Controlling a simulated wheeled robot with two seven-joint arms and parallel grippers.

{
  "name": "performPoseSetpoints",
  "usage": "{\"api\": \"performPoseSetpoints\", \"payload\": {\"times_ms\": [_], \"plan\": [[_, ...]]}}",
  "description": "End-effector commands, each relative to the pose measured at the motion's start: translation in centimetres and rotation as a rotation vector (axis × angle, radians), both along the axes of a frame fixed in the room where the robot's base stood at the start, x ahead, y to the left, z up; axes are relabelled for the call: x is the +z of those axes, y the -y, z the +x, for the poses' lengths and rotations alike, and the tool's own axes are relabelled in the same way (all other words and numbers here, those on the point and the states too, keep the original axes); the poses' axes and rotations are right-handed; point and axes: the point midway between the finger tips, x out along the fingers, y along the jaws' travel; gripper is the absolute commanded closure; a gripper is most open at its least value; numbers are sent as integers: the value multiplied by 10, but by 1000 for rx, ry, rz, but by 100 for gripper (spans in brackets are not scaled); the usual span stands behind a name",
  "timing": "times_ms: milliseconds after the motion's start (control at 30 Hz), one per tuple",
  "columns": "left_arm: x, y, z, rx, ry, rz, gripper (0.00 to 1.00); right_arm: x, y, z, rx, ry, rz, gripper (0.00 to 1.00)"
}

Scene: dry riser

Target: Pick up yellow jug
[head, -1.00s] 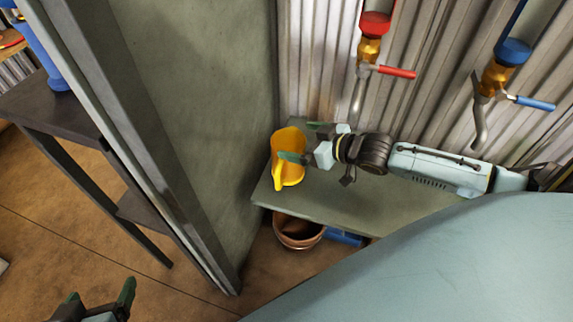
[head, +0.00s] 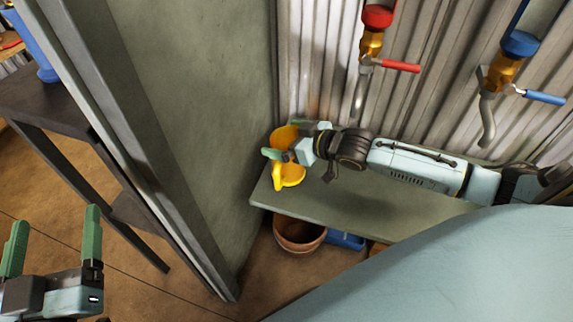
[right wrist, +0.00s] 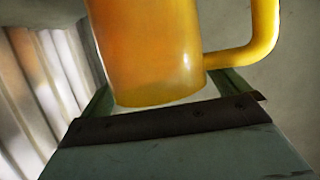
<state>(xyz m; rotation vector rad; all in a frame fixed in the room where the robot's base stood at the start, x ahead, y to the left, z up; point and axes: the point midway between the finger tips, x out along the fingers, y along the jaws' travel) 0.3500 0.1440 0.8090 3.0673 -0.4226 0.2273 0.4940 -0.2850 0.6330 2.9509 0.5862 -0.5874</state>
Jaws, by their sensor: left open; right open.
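The yellow jug (head: 292,175) stands upright at the left end of a grey-green shelf in the head view. My right gripper (head: 289,141) reaches in from the right, open, with its green fingers on either side of the jug. In the right wrist view the jug (right wrist: 150,50) fills the space between the fingers, with its handle to the right. I cannot tell whether a finger touches it, and the jug's top is cut off there. My left gripper (head: 53,232) is open and empty at the lower left, far from the jug.
The shelf (head: 370,208) is clear right of the jug. A grey wall panel (head: 195,130) stands close on the left. Red-handled (head: 400,66) and blue-handled (head: 540,96) taps hang above. A terracotta pot (head: 298,233) and a blue object (head: 346,240) sit below the shelf.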

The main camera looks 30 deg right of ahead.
Motion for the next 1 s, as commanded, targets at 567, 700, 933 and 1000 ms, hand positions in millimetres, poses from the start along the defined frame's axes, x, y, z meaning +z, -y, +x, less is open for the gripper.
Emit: {"api": "performPoseSetpoints", "payload": {"times_ms": [567, 700, 933, 1000], "plan": [[6, 1, -1, -2, 33, -10, 20, -1, -1, 2, 0, 0, 0, 30], [5, 1, -1, -2, 32, -10, 20, -1, -1, 2, 0, 0, 0, 48], [5, 1, -1, -2, 31, -9, 20, -1, -1, 2, 0, 1, 0, 57], [5, 1, -1, -2, 31, -9, 20, 0, -1, 2, 0, 1, 0, 57]]}}
